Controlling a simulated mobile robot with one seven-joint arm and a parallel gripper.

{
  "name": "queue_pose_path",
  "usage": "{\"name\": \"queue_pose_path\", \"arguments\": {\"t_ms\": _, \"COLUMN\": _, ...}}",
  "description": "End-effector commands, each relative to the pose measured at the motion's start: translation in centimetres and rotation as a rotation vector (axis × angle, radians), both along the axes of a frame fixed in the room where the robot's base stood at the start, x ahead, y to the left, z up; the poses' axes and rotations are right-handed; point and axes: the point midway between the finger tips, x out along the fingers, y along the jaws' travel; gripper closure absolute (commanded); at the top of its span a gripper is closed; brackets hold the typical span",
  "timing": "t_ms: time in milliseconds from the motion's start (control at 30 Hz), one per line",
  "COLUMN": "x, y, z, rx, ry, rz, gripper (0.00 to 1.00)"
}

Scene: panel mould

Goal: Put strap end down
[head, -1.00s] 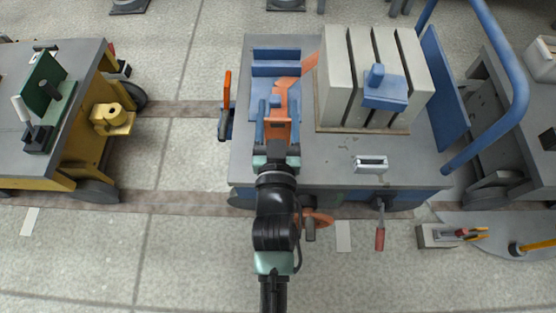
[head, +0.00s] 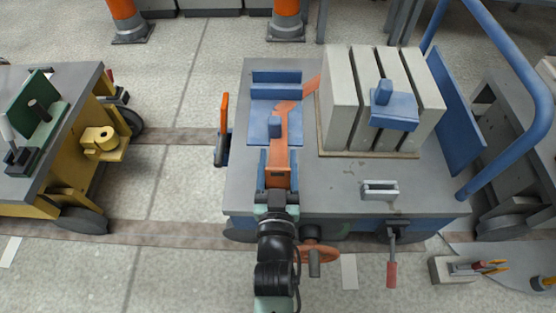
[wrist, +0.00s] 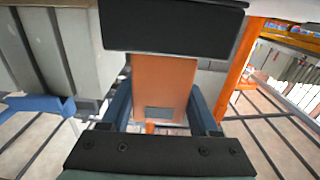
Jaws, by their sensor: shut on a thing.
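My gripper (head: 276,176) is shut on the strap's near end, above the left part of the grey cart top (head: 330,185). In the wrist view the strap end (wrist: 160,90) sits between the two blue fingers of my gripper (wrist: 163,115). A dark part of my wrist covers the top of that view. I cannot tell whether the strap end touches the cart.
Grey slabs (head: 340,105) stand on the cart, with a blue block (head: 393,108) against them. A small metal bracket (head: 380,190) lies at the front. A blue rail (head: 515,125) rises at the right. A yellow cart (head: 75,175) stands left; floor between carts is clear.

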Motion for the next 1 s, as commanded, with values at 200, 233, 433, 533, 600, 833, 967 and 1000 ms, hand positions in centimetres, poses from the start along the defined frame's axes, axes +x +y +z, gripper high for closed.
{"name": "queue_pose_path", "arguments": {"t_ms": 200, "x": 0.0, "y": 0.0, "z": -0.3, "rx": 0.000, "ry": 0.000, "rz": 0.000, "gripper": 0.26}}
{"name": "queue_pose_path", "arguments": {"t_ms": 233, "x": 0.0, "y": 0.0, "z": -0.3, "rx": 0.000, "ry": 0.000, "rz": 0.000, "gripper": 0.20}}
{"name": "queue_pose_path", "arguments": {"t_ms": 433, "x": 0.0, "y": 0.0, "z": -0.3, "rx": 0.000, "ry": 0.001, "rz": 0.000, "gripper": 0.08}}
{"name": "queue_pose_path", "arguments": {"t_ms": 533, "x": 0.0, "y": 0.0, "z": -0.3, "rx": 0.000, "ry": 0.001, "rz": 0.000, "gripper": 0.08}}
{"name": "queue_pose_path", "arguments": {"t_ms": 600, "x": 0.0, "y": 0.0, "z": -0.2, "rx": 0.000, "ry": 0.000, "rz": 0.000, "gripper": 0.08}}
{"name": "queue_pose_path", "arguments": {"t_ms": 833, "x": -2.0, "y": 0.0, "z": 0.2, "rx": 0.001, "ry": 0.005, "rz": 0.000, "gripper": 0.08}}
{"name": "queue_pose_path", "arguments": {"t_ms": 967, "x": -4.7, "y": 0.0, "z": 0.2, "rx": 0.000, "ry": 0.007, "rz": 0.000, "gripper": 0.08}}
{"name": "queue_pose_path", "arguments": {"t_ms": 1000, "x": -5.5, "y": 0.0, "z": 0.3, "rx": 0.000, "ry": 0.007, "rz": 0.000, "gripper": 0.08}}
